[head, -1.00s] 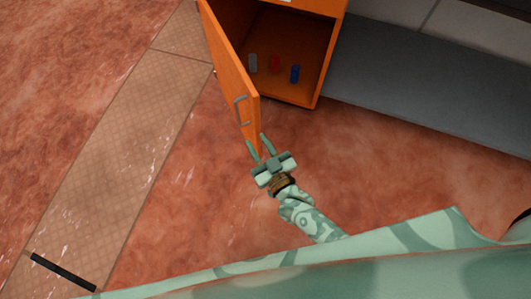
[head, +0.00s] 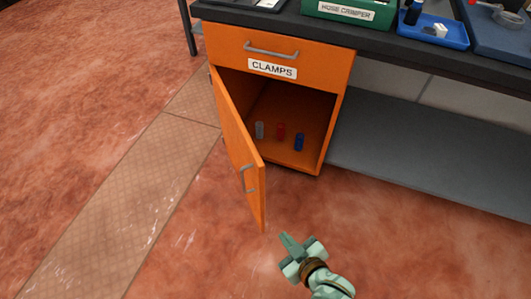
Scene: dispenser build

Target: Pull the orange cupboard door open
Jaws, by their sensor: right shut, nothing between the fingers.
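The orange cupboard door (head: 237,150) stands wide open, swung out to the left of the cupboard (head: 327,130). Its grey bar handle (head: 248,178) is on the door's outer face near the free edge. Inside the cupboard stand a grey cylinder (head: 259,130), a red cylinder (head: 281,131) and a blue cylinder (head: 299,142). My right gripper (head: 285,240) is pale green, shut and empty. It is apart from the door, in front of and to the right of its free lower corner. My left gripper is not in view.
Above the door is a closed drawer (head: 310,55) labelled CLAMPS, with a grey handle. The dark bench top (head: 385,38) carries a green HOSE CRIMPER box (head: 345,13) and a blue tray (head: 443,42). A grey low shelf (head: 430,165) runs right. Reddish floor in front is clear.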

